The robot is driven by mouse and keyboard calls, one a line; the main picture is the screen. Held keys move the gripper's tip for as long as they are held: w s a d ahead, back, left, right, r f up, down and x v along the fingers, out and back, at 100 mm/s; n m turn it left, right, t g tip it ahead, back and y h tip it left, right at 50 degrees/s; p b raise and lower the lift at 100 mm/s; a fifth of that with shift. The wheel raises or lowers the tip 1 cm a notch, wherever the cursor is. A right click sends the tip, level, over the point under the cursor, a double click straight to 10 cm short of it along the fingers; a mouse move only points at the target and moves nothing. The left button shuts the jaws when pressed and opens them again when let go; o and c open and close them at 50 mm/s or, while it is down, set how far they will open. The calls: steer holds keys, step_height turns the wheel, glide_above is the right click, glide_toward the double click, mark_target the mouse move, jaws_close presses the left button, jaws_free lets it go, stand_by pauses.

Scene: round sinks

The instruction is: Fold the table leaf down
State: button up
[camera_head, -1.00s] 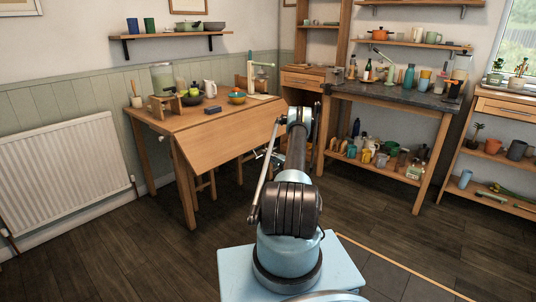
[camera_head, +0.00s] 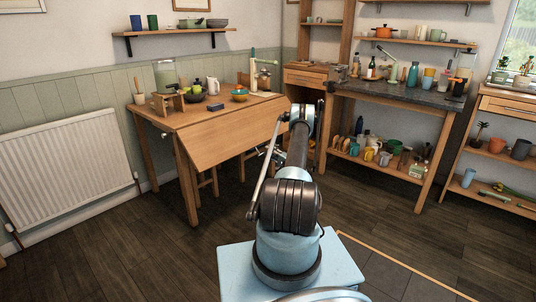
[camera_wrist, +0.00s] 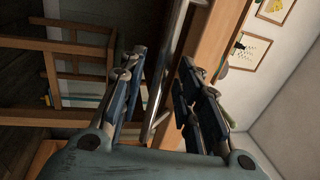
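The wooden table (camera_head: 190,113) stands against the back wall. Its leaf (camera_head: 232,135) slopes down from the front edge of the tabletop, neither level nor fully vertical. My gripper (camera_wrist: 162,62) is open in the wrist view, its two fingers apart. A shiny metal bar (camera_wrist: 168,75) shows between and beyond the fingers, close to a wooden edge (camera_wrist: 208,50); I cannot tell whether the fingers touch it. In the head view my gripper is partly visible beside my arm, near the right end of the leaf, and mostly hidden.
A wooden chair (camera_wrist: 75,68) is under the table, left in the wrist view. A radiator (camera_head: 72,165) is on the left. The floor before the table is clear.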

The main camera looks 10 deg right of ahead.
steer(key=r+v, duration=0.3)
steer(key=v, duration=1)
steer(key=shift+s+d+f, duration=0.25)
steer(key=shift+s+f, duration=0.1)
steer(key=shift+s, duration=0.05)
steer(key=c, duration=0.5)
steer(key=shift+w+a+r+g, duration=0.1)
steer(key=shift+w+r+g, duration=0.1)
steer(key=shift+w+g, duration=0.15)
jaws_close()
steer(key=w+a+r+g+h, duration=0.2)
steer(key=w+r+g+h, duration=0.1)
steer(key=w+r+g, duration=0.25)
step_height(320, 180, up, 9)
steer(key=s+d+g+h, duration=0.1)
steer(key=g+h, duration=0.4)
steer(key=x, duration=1.3)
steer(key=shift+w+a, duration=0.15)
steer(key=shift+w, duration=0.1)
